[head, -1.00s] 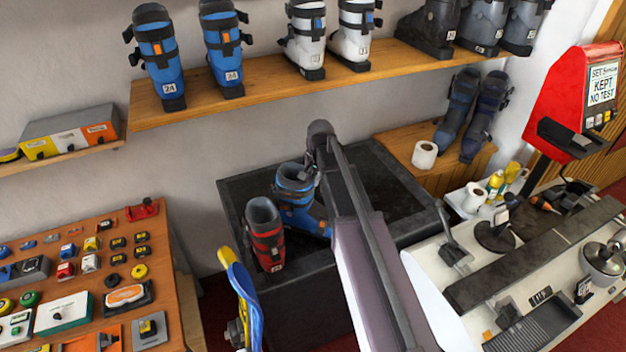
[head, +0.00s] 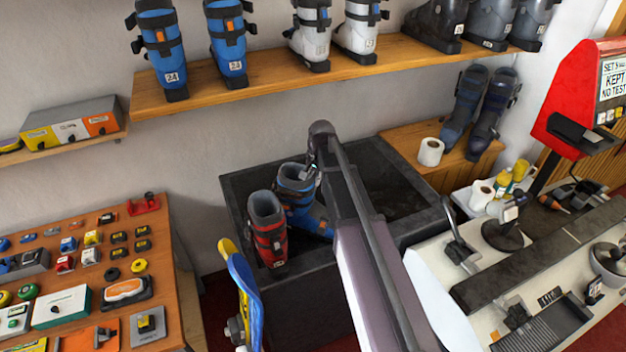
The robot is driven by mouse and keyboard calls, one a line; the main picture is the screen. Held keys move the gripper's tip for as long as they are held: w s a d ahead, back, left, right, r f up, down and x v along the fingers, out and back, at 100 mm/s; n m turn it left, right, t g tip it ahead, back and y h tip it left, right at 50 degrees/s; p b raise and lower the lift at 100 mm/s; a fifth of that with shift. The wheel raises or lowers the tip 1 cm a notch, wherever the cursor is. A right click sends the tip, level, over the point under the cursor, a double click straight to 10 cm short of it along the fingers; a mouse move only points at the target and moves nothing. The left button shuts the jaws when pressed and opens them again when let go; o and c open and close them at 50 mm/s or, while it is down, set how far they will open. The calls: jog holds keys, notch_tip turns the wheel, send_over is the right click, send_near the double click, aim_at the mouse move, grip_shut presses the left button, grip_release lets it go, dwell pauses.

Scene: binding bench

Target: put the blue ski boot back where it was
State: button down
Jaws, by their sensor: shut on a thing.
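A blue ski boot (head: 300,197) with dark straps is at the left part of the dark open bin (head: 385,238), right beside a red ski boot (head: 267,232). My gripper (head: 312,172) is at the blue boot's upper right side and is shut on it. My arm hides much of the gripper and the boot's right side. The blue boot stands nearly upright; I cannot tell whether it touches the bin's surface.
A wooden shelf (head: 290,85) above holds two blue boots, two white boots and several dark boots. A yellow and blue ski (head: 243,290) stands in front of the bin. A tool bench (head: 455,285) is on the right, a parts board (head: 165,255) on the left.

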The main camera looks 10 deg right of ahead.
jog(key=c, duration=0.6)
grip_release()
jog(key=shift+r, duration=0.2)
jog(key=r+p, duration=0.3)
jog(key=p, duration=0.1)
jog(key=d+r+p, duration=0.1)
jog(key=r+p, duration=0.3)
jog(key=s+r+p, duration=0.1)
jog(key=r+p, duration=0.3)
jog(key=shift+d+r, duration=0.15)
jog(key=shift+r, duration=0.1)
dwell(0.6)
jog(key=s+n, duration=0.2)
jog(key=s, duration=0.5)
jog(key=s+n+h, duration=0.1)
jog(key=s+n, duration=0.1)
jog(key=s, duration=0.5)
jog(key=s+a+n, duration=0.1)
jog(key=s+n, duration=0.1)
jog(key=s, duration=0.5)
jog(key=shift+s+n+g, duration=0.15)
jog(key=shift+n+g, duration=0.25)
